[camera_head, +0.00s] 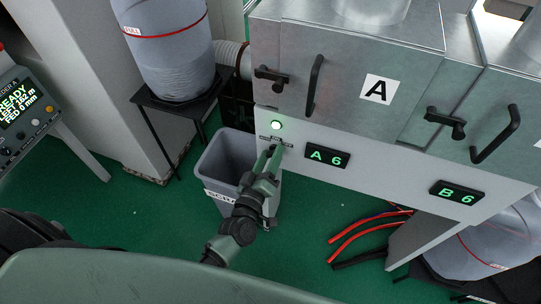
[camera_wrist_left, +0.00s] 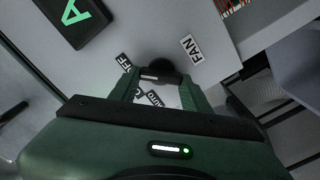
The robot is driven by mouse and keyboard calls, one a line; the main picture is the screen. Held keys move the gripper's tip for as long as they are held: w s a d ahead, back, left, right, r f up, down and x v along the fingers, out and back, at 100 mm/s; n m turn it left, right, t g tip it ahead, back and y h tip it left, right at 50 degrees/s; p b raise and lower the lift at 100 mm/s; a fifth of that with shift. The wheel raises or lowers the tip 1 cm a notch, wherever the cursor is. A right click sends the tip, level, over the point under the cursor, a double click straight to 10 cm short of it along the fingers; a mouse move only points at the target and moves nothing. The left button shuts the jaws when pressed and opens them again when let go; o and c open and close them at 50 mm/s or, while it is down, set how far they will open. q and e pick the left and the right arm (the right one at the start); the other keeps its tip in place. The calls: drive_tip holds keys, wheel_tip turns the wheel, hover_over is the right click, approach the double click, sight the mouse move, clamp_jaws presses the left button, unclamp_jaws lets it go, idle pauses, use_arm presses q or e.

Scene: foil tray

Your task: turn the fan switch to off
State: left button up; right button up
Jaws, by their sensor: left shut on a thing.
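The fan switch (camera_wrist_left: 165,72) is a dark round knob on the pale panel, seen in the left wrist view between my fingers. The FAN label (camera_wrist_left: 195,48) is beside it. In the head view the gripper mostly hides the knob. Which label the knob points at I cannot tell. My right gripper is not in view.
A grey scrap bin (camera_head: 222,160) stands just left of my left forearm. The A 6 display (camera_head: 327,157) is to the right on the panel. Metal doors with black handles (camera_head: 314,85) are above. Red and black hoses (camera_head: 360,238) lie on the green floor.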

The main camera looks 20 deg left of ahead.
use_arm(q)
drive_tip(key=o, duration=1.4)
drive_tip(key=shift+c, duration=0.2)
drive_tip(key=s, duration=0.8)
drive_tip(key=shift+a+b, duration=0.15)
drive_tip(key=shift+b, duration=0.3)
